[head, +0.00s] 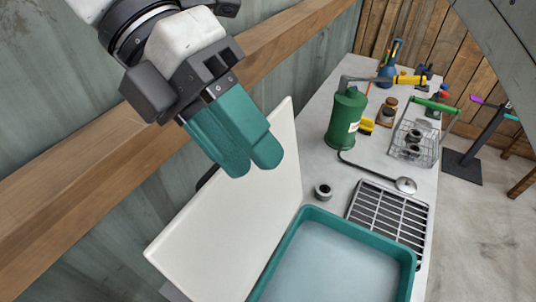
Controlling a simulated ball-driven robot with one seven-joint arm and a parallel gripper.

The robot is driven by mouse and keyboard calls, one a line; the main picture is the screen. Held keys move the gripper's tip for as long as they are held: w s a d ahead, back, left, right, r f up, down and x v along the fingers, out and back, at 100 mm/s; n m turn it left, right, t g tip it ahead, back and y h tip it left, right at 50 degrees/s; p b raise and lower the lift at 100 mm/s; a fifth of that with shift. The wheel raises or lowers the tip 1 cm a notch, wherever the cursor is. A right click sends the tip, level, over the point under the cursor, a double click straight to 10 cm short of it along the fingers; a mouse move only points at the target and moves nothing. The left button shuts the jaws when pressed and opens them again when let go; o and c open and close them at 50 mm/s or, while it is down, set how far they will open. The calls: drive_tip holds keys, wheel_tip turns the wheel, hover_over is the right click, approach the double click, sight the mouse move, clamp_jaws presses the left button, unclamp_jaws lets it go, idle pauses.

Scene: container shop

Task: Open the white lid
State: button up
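The white lid (240,220) is a flat pale panel. It stands raised and tilted back along the left side of a teal-rimmed basin (290,238), beside the wall. The basin's inside shows, with a pale bluish surface. My gripper (252,168) has two teal fingers and hangs over the upper left part of the lid, covering some of its edge. The fingers lie side by side with no clear gap and nothing seen between them. Whether they touch the lid cannot be told. The lid's hinge and the basin's near end are hidden or out of frame.
A wire basket (412,146) and several tools are farther back. A wooden rail (60,200) runs along the wall. Open floor lies right.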

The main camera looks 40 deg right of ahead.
drive_tip(key=shift+s+d+r, duration=0.1)
drive_tip(key=shift+s+r, duration=0.15)
drive_tip(key=shift+s, duration=0.35)
drive_tip(key=shift+s+r, duration=0.3)
drive_tip(key=shift+s, duration=0.25)
drive_tip(key=shift+s+d+r, duration=0.1)
drive_tip(key=shift+s+r, duration=0.15)
drive_tip(key=shift+s, duration=0.35)
